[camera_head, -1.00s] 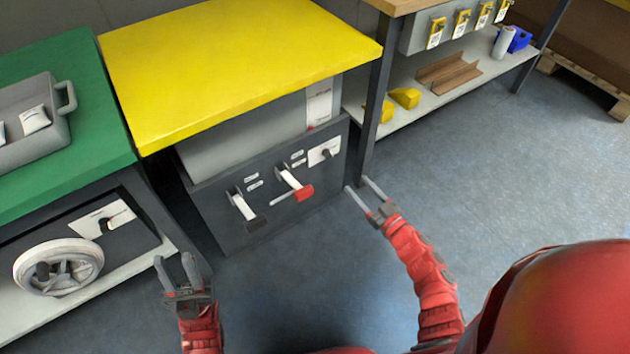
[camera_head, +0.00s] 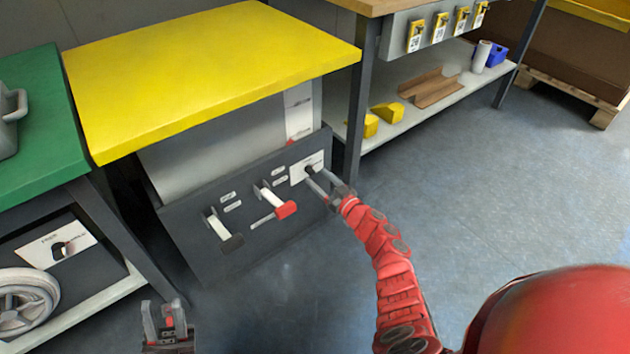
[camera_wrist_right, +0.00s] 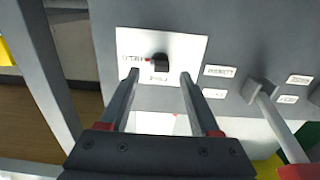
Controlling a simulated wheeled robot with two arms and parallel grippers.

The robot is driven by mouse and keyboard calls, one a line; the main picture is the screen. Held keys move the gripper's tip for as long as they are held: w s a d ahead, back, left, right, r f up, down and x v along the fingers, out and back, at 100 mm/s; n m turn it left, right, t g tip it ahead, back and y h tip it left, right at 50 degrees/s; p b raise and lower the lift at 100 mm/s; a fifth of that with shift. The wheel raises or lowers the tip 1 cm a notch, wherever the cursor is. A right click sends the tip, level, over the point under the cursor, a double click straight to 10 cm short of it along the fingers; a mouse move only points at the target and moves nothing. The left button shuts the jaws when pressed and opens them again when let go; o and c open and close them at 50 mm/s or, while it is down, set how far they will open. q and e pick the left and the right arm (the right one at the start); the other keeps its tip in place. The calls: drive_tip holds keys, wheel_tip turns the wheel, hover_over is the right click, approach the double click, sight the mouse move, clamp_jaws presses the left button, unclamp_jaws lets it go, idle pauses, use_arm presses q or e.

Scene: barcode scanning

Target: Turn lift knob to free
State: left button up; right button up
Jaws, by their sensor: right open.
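A small black knob (camera_head: 308,169) sits on a white plate at the upper right of the dark panel under the yellow table. It also shows in the right wrist view as a black knob (camera_wrist_right: 160,63) on a white plate (camera_wrist_right: 188,46) with small, upside-down lettering. My right gripper (camera_head: 319,181) is open at this plate. In the wrist view its two fingertips (camera_wrist_right: 159,75) are spread on either side of and just short of the knob, without clear contact. My left gripper (camera_head: 163,309) is open and empty, low at the bottom left.
The panel also carries a red-ended lever (camera_head: 284,210) and a dark-ended lever (camera_head: 229,242). Another black knob (camera_head: 62,249) is on a white plate under the green table (camera_head: 40,160), near a grey handwheel (camera_head: 22,302). A table leg (camera_head: 357,115) stands close behind my right gripper.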

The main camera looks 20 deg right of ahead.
sight(311, 171)
drive_tip(key=shift+b+x, duration=0.4)
drive_tip(key=shift+x, duration=0.9)
clamp_jaws()
